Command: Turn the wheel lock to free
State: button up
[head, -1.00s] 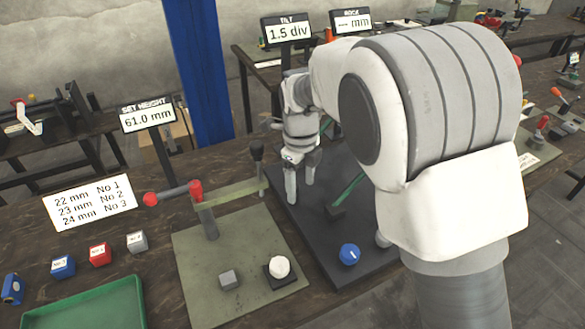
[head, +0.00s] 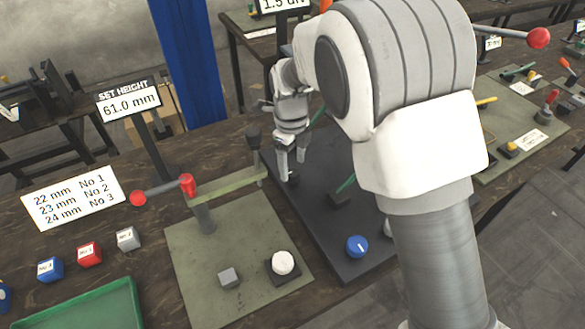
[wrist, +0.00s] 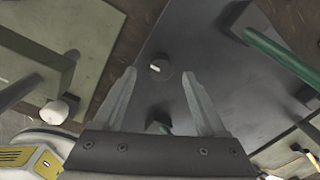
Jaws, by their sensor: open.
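A small round dark knob (wrist: 160,68) with a white mark sits on the dark plate (wrist: 205,50) in the wrist view. It may be the wheel lock; no label shows. My gripper (wrist: 158,80) is open and empty, with its two fingers on either side of the knob in that view. Whether they touch it I cannot tell. In the head view my gripper (head: 291,165) points down over the far left part of the dark plate (head: 318,225), where a small dark knob (head: 294,177) shows by the fingertips. A blue knob (head: 357,246) with a white mark sits nearer the front.
A green tray (head: 90,305) lies front left. A sign (head: 129,101) reads 61.0 mm.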

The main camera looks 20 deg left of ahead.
aim_at(293, 176)
jog(key=shift+w+f, duration=0.1)
jog(key=shift+f, duration=1.15)
grip_shut()
jog(key=shift+n, duration=3)
